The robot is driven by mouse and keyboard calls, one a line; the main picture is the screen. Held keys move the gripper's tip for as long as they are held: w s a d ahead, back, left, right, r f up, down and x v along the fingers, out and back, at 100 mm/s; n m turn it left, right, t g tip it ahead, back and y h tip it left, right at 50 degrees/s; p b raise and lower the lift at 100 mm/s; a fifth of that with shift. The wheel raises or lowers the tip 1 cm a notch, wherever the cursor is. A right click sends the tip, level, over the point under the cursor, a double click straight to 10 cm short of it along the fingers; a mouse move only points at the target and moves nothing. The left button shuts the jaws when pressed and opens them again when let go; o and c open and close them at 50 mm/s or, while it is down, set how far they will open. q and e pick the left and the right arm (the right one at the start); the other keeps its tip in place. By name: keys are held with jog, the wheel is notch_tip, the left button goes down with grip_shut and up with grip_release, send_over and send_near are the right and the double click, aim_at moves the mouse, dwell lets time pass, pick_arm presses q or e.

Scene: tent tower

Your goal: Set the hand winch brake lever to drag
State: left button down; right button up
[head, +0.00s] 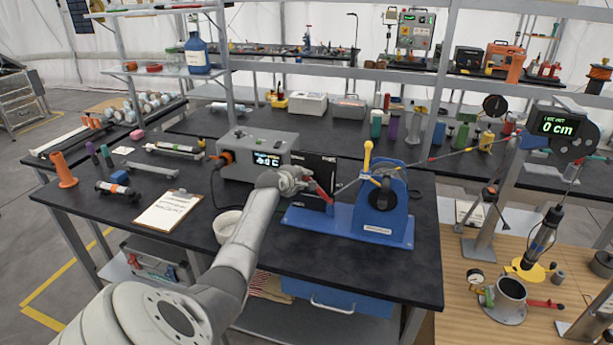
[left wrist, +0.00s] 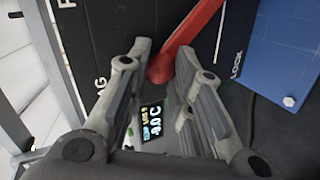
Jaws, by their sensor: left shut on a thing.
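The hand winch (head: 385,228) is a blue unit on a blue base plate with a black drum and a yellow upright handle. Its red brake lever (head: 324,194) sticks out at the left, before a black label plate (head: 322,168). My left gripper (head: 303,181) is at the lever's free end. In the left wrist view, my left gripper (left wrist: 170,64) has its fingers on both sides of the end of the red lever (left wrist: 188,42). The plate there reads "LOCK" to the right and a partly hidden "AG" to the left; the lever's end lies between them. My right gripper is out of view.
A grey box with a lit display (head: 255,158) stands left of the winch. A white bowl (head: 226,226) and a clipboard (head: 169,209) lie on the black bench (head: 340,262). A display reading 0 cm (head: 562,127) is at the right.

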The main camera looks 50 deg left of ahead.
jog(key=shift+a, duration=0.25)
pick_arm(q)
jog(key=c, duration=1.3)
grip_release()
jog(key=shift+d, duration=0.1)
jog(key=v, duration=1.2)
jog(key=shift+f, duration=0.1)
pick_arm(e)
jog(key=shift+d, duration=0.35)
